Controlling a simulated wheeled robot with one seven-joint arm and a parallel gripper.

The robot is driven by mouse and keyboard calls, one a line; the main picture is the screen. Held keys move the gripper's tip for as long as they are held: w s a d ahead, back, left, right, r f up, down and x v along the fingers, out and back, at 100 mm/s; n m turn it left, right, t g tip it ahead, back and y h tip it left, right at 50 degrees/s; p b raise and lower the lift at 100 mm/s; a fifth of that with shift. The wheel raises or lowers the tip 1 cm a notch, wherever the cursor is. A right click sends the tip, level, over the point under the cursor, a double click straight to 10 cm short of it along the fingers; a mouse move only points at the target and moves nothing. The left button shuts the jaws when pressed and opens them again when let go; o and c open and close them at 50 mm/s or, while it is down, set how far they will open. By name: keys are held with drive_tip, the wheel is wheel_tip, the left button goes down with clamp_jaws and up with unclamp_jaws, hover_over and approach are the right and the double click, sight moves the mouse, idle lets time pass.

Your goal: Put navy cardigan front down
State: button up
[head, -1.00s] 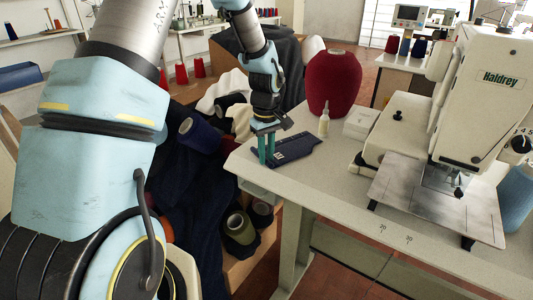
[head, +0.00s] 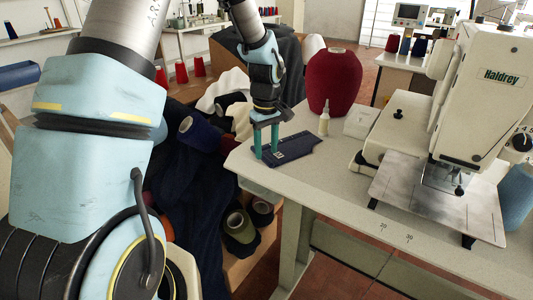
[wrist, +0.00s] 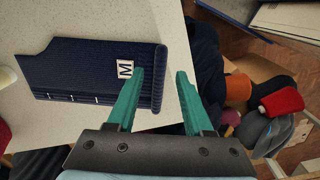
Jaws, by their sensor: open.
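The navy cardigan front (head: 297,145) lies flat on the pale table near its left corner. In the wrist view the navy cardigan front (wrist: 85,72) shows a white label marked M, short white marks along one edge and a ribbed band at its right end. My gripper (head: 267,154) is open at the panel's left end. In the wrist view my gripper (wrist: 160,73) has its left finger over the panel beside the label and its right finger past the band, beyond the table edge. The band lies between the fingers, with no grip on it.
On the table (head: 340,187) stand a maroon yarn cone (head: 333,80), a small bottle (head: 324,123) and a white block (head: 360,123). The sewing machine (head: 470,110) and its metal plate (head: 430,195) fill the right. Yarn cones (head: 240,226) and dark cloth lie below the left edge.

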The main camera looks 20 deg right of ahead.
wheel_tip(320, 180, up, 10)
drive_tip(key=s+a+m, duration=0.1)
drive_tip(key=s+a, duration=0.2)
drive_tip(key=a, duration=0.5)
drive_tip(key=s+a+f+m+t, duration=0.1)
drive_tip(key=s+a+m, duration=0.1)
drive_tip(key=a, duration=0.7)
drive_tip(key=s+a+f+m, duration=0.1)
drive_tip(key=s+a, duration=0.4)
drive_tip(key=a, duration=0.4)
drive_tip(key=shift+f+t+b, duration=0.15)
drive_tip(key=shift+t+b, duration=0.15)
drive_tip(key=shift+b, duration=0.1)
